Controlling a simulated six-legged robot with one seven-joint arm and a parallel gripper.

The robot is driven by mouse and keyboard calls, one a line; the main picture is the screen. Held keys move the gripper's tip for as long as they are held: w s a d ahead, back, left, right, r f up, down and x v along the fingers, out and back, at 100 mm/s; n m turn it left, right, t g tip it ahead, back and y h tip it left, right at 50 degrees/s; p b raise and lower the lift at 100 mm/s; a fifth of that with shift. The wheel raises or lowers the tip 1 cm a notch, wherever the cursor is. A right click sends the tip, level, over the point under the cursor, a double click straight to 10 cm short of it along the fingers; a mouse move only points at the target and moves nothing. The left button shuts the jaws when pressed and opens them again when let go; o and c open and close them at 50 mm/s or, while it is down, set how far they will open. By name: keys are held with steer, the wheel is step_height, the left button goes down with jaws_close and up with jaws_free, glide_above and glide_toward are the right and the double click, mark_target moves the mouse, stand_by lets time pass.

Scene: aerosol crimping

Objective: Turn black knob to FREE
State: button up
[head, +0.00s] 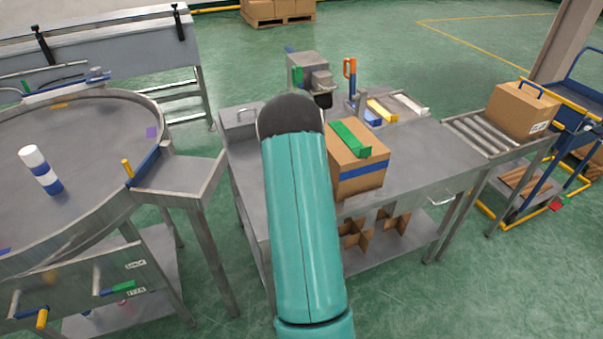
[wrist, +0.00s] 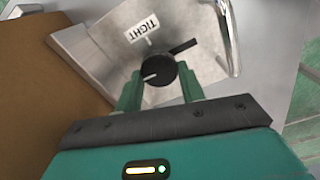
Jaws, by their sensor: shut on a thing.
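The black knob (wrist: 160,74) is in the wrist view, on a bare metal panel (wrist: 95,45). A short black bar extends from it to the upper right, and a white mark on its face lies to the lower left. A white label reading TIGHT (wrist: 146,27), seen upside down, is above the knob. No FREE label can be made out. My gripper (wrist: 161,88) has its two green fingers on either side of the knob and is shut on it. In the head view my arm hides the gripper, and I cannot make out the knob.
A cardboard box (head: 357,179) with a green piece on top stands on the metal table (head: 425,150). A round table (head: 85,135) with a white and blue can is to the left. A roller conveyor (head: 487,132) is at right. A metal handle (wrist: 231,40) is right of the knob.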

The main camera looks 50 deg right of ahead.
steer(key=shift+r+n, duration=0.1)
steer(key=shift+n, duration=0.2)
steer(key=o, duration=1)
step_height(320, 180, up, 14)
steer(key=shift+f, duration=0.15)
stand_by(0.5)
